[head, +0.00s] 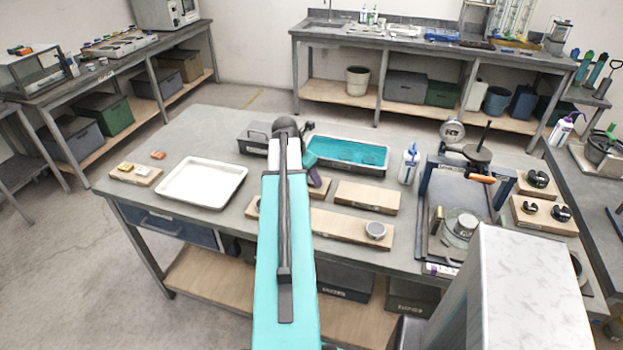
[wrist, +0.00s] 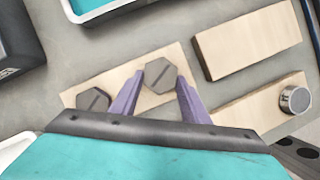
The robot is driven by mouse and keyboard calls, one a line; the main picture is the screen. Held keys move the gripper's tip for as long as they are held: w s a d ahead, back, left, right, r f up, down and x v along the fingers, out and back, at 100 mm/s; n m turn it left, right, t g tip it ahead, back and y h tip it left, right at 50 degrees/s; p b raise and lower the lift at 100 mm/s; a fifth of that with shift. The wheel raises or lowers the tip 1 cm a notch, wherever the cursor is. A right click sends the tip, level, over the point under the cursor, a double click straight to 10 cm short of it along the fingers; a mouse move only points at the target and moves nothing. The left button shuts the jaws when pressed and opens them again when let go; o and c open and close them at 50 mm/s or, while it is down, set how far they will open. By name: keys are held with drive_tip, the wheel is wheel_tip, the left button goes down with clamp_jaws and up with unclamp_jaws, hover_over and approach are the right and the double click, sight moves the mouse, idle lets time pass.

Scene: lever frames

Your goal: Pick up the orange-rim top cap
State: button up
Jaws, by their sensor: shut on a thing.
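In the wrist view, my gripper (wrist: 159,80) has its two purple fingers on either side of a dark grey hexagonal cap (wrist: 161,76) with a slot across its top. The fingers are shut on it. No orange rim shows on it from this angle. The cap is over a pale wooden board (wrist: 122,99); I cannot tell whether it still touches the board. A second grey hexagonal cap (wrist: 93,99) is at the board's left end, partly hidden by my gripper body. In the head view, my arm hides most of the gripper and the cap.
Two more wooden boards lie to the right; one is bare (head: 367,197) and one (head: 341,225) carries a round grey piece (head: 376,230). A teal-filled tray (head: 387,166) is behind, a white tray (head: 202,183) to the left. A press-like device (head: 443,215) stands at right.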

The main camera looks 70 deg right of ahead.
sight(310, 182)
drive_tip(key=shift+r, duration=0.15)
drive_tip(key=shift+r+b, duration=0.65)
drive_tip(key=shift+r, duration=0.7)
drive_tip(key=shift+a+r, duration=0.15)
drive_tip(key=shift+r, duration=0.05)
drive_tip(key=s+a+b, duration=0.1)
drive_tip(key=a, duration=0.2)
drive_tip(key=s+a+b, duration=0.1)
drive_tip(key=a, duration=0.2)
drive_tip(key=s+a+r, duration=0.1)
drive_tip(key=a, duration=0.3)
drive_tip(key=shift+s+b, duration=0.4)
drive_tip(key=shift+f+b, duration=0.15)
drive_tip(key=shift+b, duration=0.65)
drive_tip(key=shift+a+b, duration=0.15)
drive_tip(key=shift+b, duration=0.3)
